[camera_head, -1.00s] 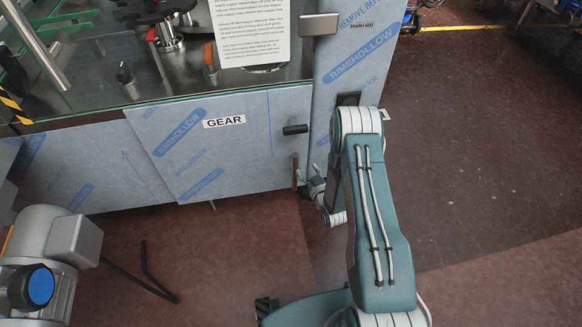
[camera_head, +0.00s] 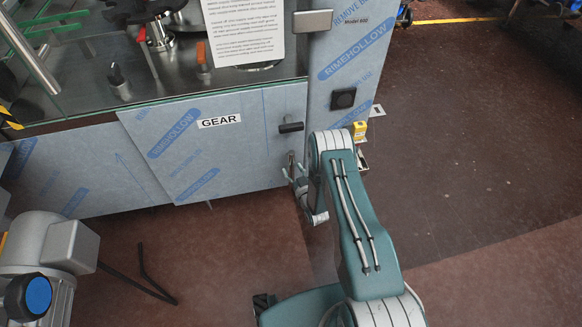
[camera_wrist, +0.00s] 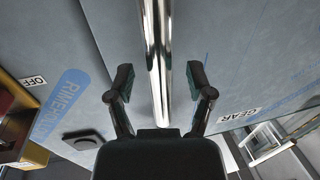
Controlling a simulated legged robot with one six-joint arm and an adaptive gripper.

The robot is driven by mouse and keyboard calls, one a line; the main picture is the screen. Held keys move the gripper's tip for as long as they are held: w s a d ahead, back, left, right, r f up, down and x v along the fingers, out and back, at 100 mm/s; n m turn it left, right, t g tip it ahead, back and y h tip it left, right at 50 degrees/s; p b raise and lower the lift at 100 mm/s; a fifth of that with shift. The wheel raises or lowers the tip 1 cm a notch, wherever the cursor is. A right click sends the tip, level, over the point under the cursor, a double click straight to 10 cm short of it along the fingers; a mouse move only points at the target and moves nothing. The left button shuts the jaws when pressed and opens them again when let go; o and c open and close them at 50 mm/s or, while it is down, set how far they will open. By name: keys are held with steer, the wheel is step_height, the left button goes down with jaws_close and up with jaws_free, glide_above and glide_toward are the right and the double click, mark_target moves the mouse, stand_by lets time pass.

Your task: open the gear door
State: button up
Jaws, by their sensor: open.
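The gear door (camera_head: 245,160) is a blue-filmed panel labelled GEAR, low on the cabinet front, and looks shut. In the wrist view the door (camera_wrist: 230,85) fills the right side. My gripper (camera_wrist: 160,78) is open, with one finger on each side of a shiny upright metal bar (camera_wrist: 158,40). The fingers look apart from the bar. In the head view my gripper (camera_head: 297,175) is by the door's lower right edge, partly hidden by my arm.
A filmed post (camera_head: 345,60) stands right of the door, with a black square fitting (camera_head: 343,98) and a yellow box (camera_head: 359,130). The box also shows in the wrist view (camera_wrist: 35,155). A grey machine with a blue cap (camera_head: 38,294) is at lower left. Floor at right is open.

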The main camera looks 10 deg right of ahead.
steer(key=shift+w+a, duration=0.15)
steer(key=shift+w, duration=0.6)
jaws_close()
steer(key=shift+s, duration=0.1)
